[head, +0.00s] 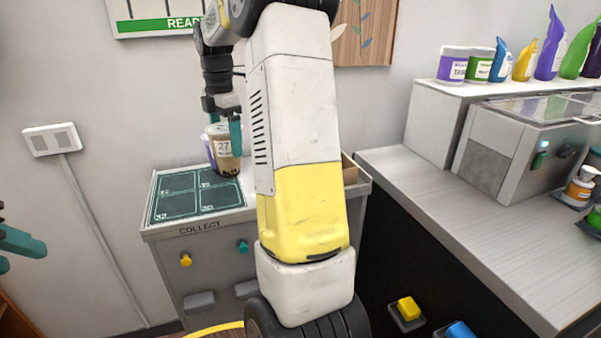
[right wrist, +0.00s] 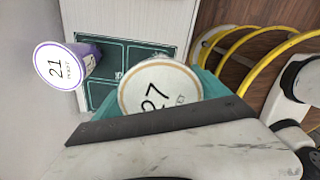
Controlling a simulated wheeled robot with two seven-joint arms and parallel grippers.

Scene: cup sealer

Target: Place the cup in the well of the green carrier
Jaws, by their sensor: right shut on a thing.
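The cup with a lid marked 27 (right wrist: 158,88) is between the teal fingers of my right gripper (right wrist: 160,97) in the right wrist view. In the head view this brown cup (head: 226,163) is upright at the far right part of a dark green panel, with my right gripper (head: 229,135) shut on it. I cannot tell whether its base touches the panel. My left gripper (head: 14,248) shows only partly at the left edge, its teal fingers cut off, away from the cup.
The dark green panel (head: 172,205) with marked sections lies on the COLLECT stand (head: 200,228). A purple cup marked 21 (right wrist: 62,66) stands close by cup 27. A counter (head: 450,210) with a grey machine (head: 520,135) and bottles is at right. Yellow rails (right wrist: 235,50) show in the wrist view.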

